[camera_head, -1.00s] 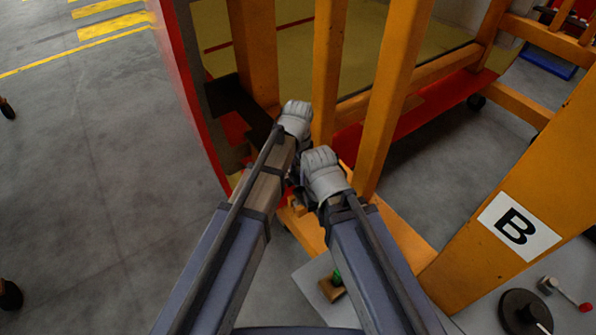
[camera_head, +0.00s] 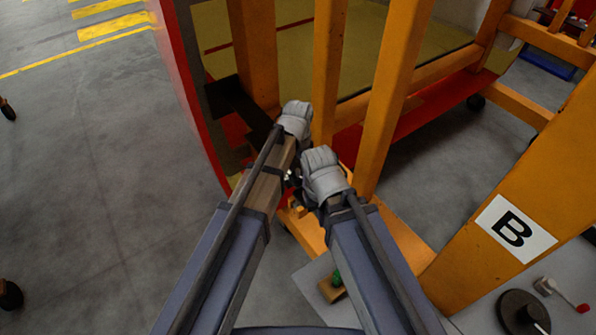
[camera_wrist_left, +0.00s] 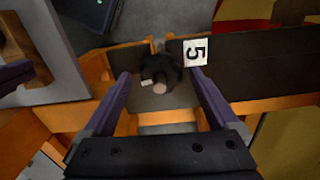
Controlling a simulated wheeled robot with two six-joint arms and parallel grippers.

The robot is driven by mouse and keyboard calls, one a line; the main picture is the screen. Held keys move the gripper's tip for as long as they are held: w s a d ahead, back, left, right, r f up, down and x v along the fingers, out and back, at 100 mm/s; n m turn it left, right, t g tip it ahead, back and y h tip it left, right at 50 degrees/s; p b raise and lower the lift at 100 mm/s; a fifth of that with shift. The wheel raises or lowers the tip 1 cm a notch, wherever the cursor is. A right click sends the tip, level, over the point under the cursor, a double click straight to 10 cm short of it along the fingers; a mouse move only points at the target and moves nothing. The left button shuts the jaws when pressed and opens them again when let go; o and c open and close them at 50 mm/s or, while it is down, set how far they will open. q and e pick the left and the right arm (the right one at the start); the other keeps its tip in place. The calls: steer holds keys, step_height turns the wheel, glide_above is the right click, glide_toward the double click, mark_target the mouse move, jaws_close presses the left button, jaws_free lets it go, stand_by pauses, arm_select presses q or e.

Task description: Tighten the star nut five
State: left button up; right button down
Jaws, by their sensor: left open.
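The star nut five is a dark knob with a pale round stud end (camera_wrist_left: 160,86), in the middle of the left wrist view. It sits at the edge of a dark bar, just left of a white tag marked 5 (camera_wrist_left: 195,52). My left gripper (camera_wrist_left: 160,78) is open, with one purple finger on each side of the nut and visible gaps between. Whether a finger touches the nut cannot be told. In the head view my forearms hide the nut and most of the left gripper. My right gripper cannot be made out clearly.
Orange frame posts (camera_head: 388,95) stand close beyond my arms, and a post marked B (camera_head: 512,229) stands at the right. A red panel edge (camera_head: 190,100) is at the left. A grey table with a black disc (camera_head: 522,314) is at lower right.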

arm_select(q)
step_height(320, 180, up, 7)
steer(key=p, duration=0.6)
steer(key=shift+s+a, duration=0.1)
steer(key=s+a+n, duration=0.5)
steer(key=a+n, duration=0.1)
steer(key=a, duration=0.2)
steer(key=s+a+n, duration=0.5)
steer(key=s+a, duration=0.1)
steer(key=a, duration=0.2)
steer(key=s+d+f+m+y+b, duration=0.1)
steer(key=s+d+f+m+b, duration=0.2)
steer(key=d+f+b, duration=0.8)
steer(key=shift+s+f, duration=0.25)
steer(key=shift+s, duration=0.7)
